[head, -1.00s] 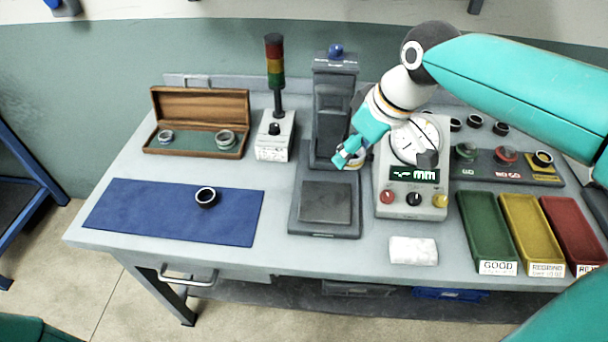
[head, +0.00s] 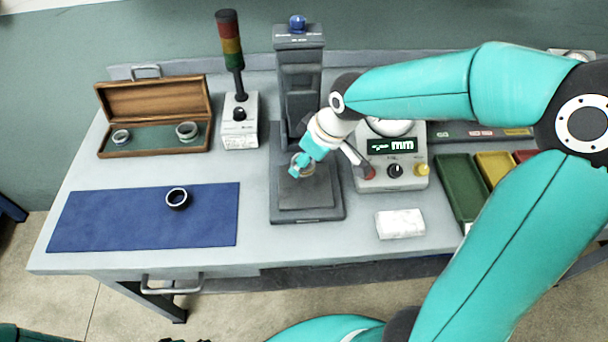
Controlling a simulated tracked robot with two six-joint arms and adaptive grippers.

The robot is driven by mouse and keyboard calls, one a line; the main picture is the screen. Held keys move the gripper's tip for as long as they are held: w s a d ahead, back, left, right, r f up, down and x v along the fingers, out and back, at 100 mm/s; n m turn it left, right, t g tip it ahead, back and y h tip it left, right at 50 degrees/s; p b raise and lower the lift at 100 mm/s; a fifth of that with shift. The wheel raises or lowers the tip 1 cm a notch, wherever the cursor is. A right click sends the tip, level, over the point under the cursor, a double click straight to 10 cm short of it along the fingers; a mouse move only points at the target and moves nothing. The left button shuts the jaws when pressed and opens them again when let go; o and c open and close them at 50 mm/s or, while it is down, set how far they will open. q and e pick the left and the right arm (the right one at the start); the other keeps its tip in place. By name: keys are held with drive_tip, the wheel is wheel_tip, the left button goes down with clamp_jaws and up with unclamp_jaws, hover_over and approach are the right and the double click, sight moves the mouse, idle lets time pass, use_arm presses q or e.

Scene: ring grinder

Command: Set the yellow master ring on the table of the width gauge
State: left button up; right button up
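My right gripper (head: 301,168) is over the dark table (head: 308,196) of the width gauge, the tall grey column stand (head: 300,75) with a blue knob on top. Its teal fingers point down and left and are closed on a small ring (head: 304,158), which I take for the yellow master ring. The ring is largely hidden by the fingers and only a tan-grey rim shows. It looks close to the table, but I cannot tell whether it touches.
A dial instrument (head: 398,172) with an mm display stands close right of the gauge. A white cloth (head: 400,223) lies in front of it. A dark ring (head: 177,198) lies on the blue mat (head: 95,220). An open wooden case (head: 155,98) with rings and a signal lamp (head: 232,50) stand left.

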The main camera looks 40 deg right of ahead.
sight(301, 182)
drive_tip(key=shift+f, duration=3)
drive_tip(key=shift+f, duration=0.15)
drive_tip(key=o, duration=1.2)
drive_tip(key=v, duration=1.1)
drive_tip(key=shift+d+r, duration=0.1)
drive_tip(key=shift+r, duration=0.15)
drive_tip(key=shift+s+r, duration=0.25)
drive_tip(key=shift+r, duration=0.15)
